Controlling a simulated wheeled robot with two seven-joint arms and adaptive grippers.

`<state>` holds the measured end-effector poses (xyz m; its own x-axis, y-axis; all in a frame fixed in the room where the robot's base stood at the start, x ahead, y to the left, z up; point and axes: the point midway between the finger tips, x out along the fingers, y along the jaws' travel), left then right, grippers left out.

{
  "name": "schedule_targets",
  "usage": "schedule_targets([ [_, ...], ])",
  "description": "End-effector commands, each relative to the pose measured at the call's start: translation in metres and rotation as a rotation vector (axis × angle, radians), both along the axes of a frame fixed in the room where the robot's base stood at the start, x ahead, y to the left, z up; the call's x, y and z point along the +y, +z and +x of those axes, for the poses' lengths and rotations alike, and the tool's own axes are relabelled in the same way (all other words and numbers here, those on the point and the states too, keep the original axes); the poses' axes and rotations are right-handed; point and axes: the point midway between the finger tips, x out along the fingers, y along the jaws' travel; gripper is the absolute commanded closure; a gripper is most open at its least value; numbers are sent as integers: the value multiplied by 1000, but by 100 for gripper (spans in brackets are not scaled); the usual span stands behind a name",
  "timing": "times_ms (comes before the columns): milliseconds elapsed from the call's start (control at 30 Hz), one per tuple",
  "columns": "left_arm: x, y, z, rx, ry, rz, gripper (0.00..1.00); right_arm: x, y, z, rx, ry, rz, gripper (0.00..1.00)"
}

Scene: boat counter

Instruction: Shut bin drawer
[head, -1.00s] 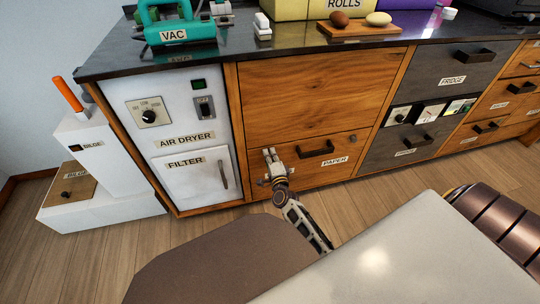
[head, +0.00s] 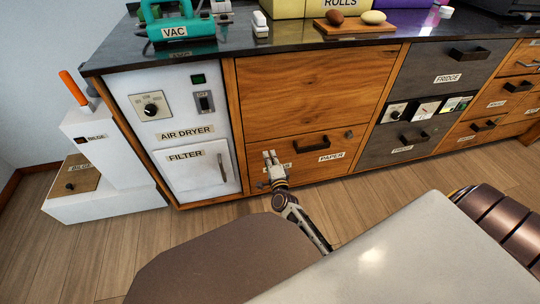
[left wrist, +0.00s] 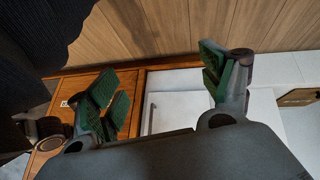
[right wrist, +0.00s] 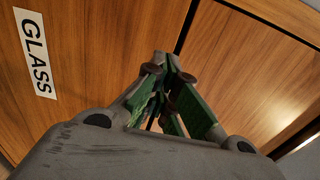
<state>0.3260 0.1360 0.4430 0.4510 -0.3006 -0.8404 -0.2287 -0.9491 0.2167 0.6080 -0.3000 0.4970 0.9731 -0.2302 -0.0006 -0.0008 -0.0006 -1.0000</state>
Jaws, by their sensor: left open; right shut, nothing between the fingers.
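The wooden bin drawer (head: 300,171) is the lower front under a plain wooden panel (head: 318,92). It has a dark handle (head: 317,145) and a PAPER label (head: 332,155); its GLASS label is partly covered by my right gripper in the head view and clear in the right wrist view (right wrist: 36,53). The front looks about flush with the cabinet; I cannot tell if a small gap remains. My right gripper (head: 269,157) is shut and empty, close to the drawer's left part; contact is unclear. My left gripper (left wrist: 163,82) is open and empty, seen only in its wrist view.
Left of the drawer is the white air dryer (head: 165,105) with its filter door (head: 187,180). Grey fridge drawers (head: 415,85) are on the right. The dark countertop (head: 290,42) holds a teal vacuum (head: 181,29). The wooden floor (head: 120,235) before the cabinet is clear.

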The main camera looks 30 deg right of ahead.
Motion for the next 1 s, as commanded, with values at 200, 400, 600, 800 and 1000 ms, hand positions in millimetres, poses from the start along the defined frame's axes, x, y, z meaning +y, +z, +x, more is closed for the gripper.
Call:
schedule_targets([
  [200,2,11,3,-1,-5,10,20,3,0,-12,2,1,-1,100],
  [400,4,16,0,25,-13,26,20,6,0,-28,2,0,-1,100],
  [600,7,34,4,28,-20,47,20,11,0,-48,3,1,0,100],
  [800,10,45,0,52,-27,65,20,16,0,-69,2,0,0,100],
  [1000,13,53,-3,69,-31,81,20,19,0,-84,1,0,0,100],
])
